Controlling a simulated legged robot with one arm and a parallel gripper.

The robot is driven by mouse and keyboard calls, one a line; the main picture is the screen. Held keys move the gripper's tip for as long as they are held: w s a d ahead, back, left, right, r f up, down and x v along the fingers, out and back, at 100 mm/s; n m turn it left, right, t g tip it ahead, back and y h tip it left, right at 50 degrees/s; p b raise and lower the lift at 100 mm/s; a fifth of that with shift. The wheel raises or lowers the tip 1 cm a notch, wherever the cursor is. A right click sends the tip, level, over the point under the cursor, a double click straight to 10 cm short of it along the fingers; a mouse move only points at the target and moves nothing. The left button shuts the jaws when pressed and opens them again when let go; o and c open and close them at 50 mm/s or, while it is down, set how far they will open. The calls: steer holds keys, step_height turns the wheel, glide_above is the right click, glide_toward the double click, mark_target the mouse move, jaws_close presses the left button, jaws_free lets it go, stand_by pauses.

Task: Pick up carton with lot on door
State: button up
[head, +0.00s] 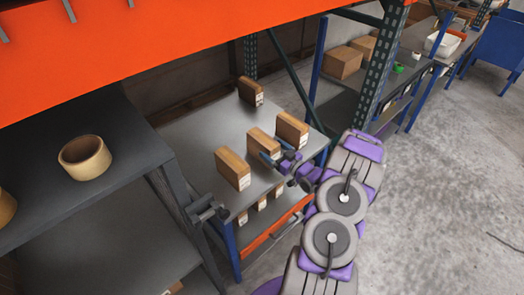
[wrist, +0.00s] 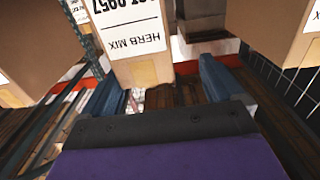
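Several upright brown cartons with white labels stand on the grey shelf top (head: 205,125): a front-left carton (head: 232,169), a middle carton (head: 262,142), a right carton (head: 292,130) and a back carton (head: 251,91). My gripper (head: 277,157) is at the label side of the middle carton. In the wrist view my gripper (wrist: 165,88) is open, with a carton (wrist: 145,70) ahead between its fingers and space at its right side. Its inverted label (wrist: 130,22) reads HERB MIX and a partly cut-off lot ending in 0957. I see no door notice.
An orange beam (head: 180,50) crosses above the shelf. Smaller cartons (head: 242,217) sit on the level below. A dark rack with a tape roll (head: 85,157) stands at left. Another bench holds boxes (head: 342,62) and a white bin (head: 442,42). Floor at right is clear.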

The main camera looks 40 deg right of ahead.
mark_target(269, 140)
steer(key=w, duration=0.1)
steer(key=w+d+b, duration=0.1)
steer(key=w+d, duration=0.1)
steer(key=shift+w+d+f, duration=0.2)
steer(key=shift+d+f, duration=0.05)
steer(key=shift+w+a+r+b, duration=0.1)
steer(key=shift+w+a+b, duration=0.15)
steer(key=shift+w, duration=0.3)
steer(key=shift+w+a+r+b, duration=0.1)
steer(key=shift+w+a, duration=0.1)
steer(key=shift+w, duration=0.3)
steer(key=shift+a+r, duration=0.1)
steer(key=shift+a, duration=0.45)
steer(key=shift+d+f, duration=0.25)
steer(key=shift+d, duration=0.65)
steer(key=c, duration=0.7)
steer(key=shift+a+r, duration=0.2)
steer(key=shift+a, duration=0.45)
steer(key=c, duration=0.6)
steer(key=shift+d, duration=0.2)
steer(key=c, duration=0.4)
steer(key=shift+d+f, duration=0.1)
steer(key=shift+d, duration=0.15)
jaws_close()
